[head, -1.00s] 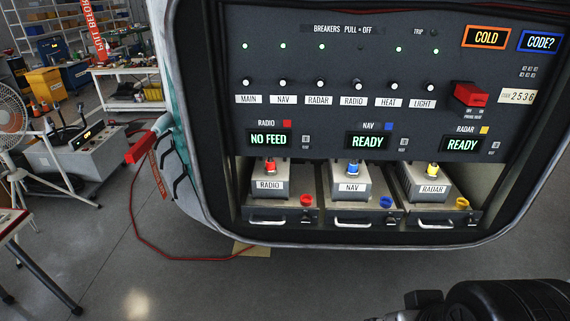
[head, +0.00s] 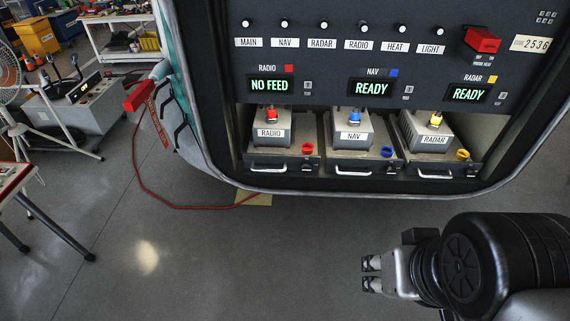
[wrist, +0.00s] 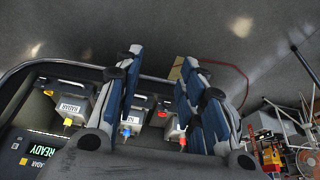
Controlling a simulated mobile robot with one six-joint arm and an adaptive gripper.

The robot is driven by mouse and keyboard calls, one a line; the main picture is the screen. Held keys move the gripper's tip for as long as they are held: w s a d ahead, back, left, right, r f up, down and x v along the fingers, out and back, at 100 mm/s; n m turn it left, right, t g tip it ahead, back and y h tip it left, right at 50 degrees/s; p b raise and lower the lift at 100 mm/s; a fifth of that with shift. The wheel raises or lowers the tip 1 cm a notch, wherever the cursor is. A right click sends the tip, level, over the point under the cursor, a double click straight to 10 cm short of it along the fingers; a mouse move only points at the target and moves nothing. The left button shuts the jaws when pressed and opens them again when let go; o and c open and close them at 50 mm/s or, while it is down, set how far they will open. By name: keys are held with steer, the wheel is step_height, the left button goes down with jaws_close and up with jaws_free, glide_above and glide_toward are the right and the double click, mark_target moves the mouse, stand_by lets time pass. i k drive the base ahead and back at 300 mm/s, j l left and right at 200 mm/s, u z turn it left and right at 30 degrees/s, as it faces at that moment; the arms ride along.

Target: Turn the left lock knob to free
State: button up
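The leftmost tray, labelled RADIO (head: 268,133), has a red knob (head: 307,149) at the right of its front. I take this as the left lock knob; its turn position is too small to read. In the wrist view, a red knob (wrist: 162,113) shows between my fingers, farther off. My gripper (head: 368,273) is low at the right in the head view, in front of and below the trays, pointing left. In the wrist view my gripper (wrist: 162,60) has its fingers wide apart, with nothing between them.
The NAV tray has a blue knob (head: 386,152), the RADAR tray a yellow one (head: 462,155). The radio display (head: 269,86) reads NO FEED; the other two read READY. A red cable (head: 150,200) lies on the floor. The floor below the panel is mostly clear.

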mark_target(306, 167)
steer(key=j+u, duration=0.45)
steer(key=j, duration=1.4)
steer(key=k+j, duration=0.05)
